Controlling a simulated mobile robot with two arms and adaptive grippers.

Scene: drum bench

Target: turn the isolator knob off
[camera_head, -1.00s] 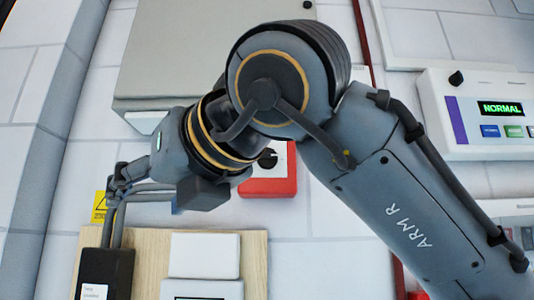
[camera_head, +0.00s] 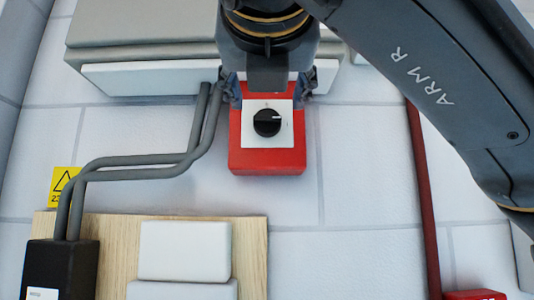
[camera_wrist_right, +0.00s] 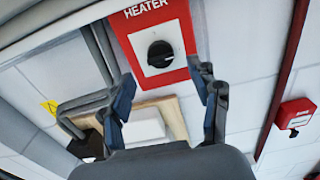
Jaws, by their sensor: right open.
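The isolator knob (camera_head: 267,122) is round and black, on a white square plate on a red box (camera_head: 267,160). Its white mark points to the right in the head view. In the right wrist view the knob (camera_wrist_right: 160,53) sits above and between the fingers, and the red box (camera_wrist_right: 176,82) bears the word HEATER. My right gripper (camera_head: 270,88) is open and empty, its fingers spread at either side of the box's upper part in the head view. The right wrist view also shows the open fingers (camera_wrist_right: 160,78), apart from the knob. My left gripper is out of view.
A grey cabinet (camera_head: 140,35) is above the red box. Grey pipes (camera_head: 140,170) run down on the left to a black box (camera_head: 62,268). A wooden board (camera_head: 252,255) with white units is below. A red pipe (camera_head: 422,190) stands at right.

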